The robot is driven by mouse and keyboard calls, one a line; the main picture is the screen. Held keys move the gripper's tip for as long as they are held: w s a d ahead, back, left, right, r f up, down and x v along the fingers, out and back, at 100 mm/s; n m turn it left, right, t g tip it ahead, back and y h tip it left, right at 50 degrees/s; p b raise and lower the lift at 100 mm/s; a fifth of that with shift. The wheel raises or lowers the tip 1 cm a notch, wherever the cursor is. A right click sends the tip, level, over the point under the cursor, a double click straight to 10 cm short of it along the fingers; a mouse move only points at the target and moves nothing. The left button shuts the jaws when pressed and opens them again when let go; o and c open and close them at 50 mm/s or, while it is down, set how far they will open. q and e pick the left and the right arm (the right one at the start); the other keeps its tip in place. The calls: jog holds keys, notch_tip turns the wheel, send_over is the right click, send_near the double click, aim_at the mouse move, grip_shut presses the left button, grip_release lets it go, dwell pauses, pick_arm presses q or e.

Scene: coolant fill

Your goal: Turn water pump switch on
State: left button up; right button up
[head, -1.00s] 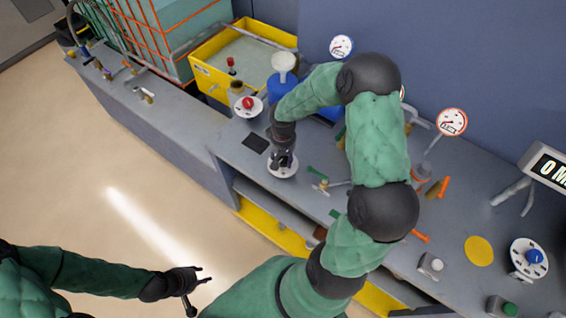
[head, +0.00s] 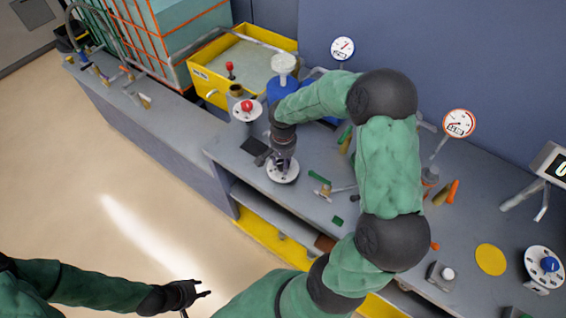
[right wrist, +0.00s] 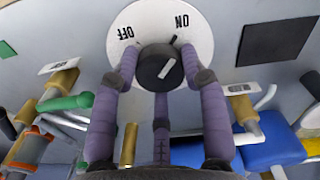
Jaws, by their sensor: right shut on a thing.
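The water pump switch is a round white dial (head: 283,171) on the grey bench, with a black knob (right wrist: 160,67) at its centre. In the right wrist view the dial carries OFF on the left and ON on the right. The white line on the knob slants toward the ON side. My right gripper (right wrist: 160,80) is shut on the knob, its purple-grey fingers around it. In the head view the right gripper (head: 283,165) comes down on the dial from above and hides the knob. My left gripper (head: 206,289) is open and empty over the floor.
A similar dial with a red knob (head: 247,107) stands just behind. A black square (head: 253,147) lies beside the switch. A green-handled valve (head: 321,178) is to its right. Gauges (head: 342,48) stand at the back. A yellow tub (head: 215,75) is behind left.

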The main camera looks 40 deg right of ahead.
jog(key=shift+w+r, duration=0.1)
jog(key=o, duration=1.1)
jog(key=shift+o, duration=0.2)
notch_tip(320, 180, up, 12)
dwell(0.4)
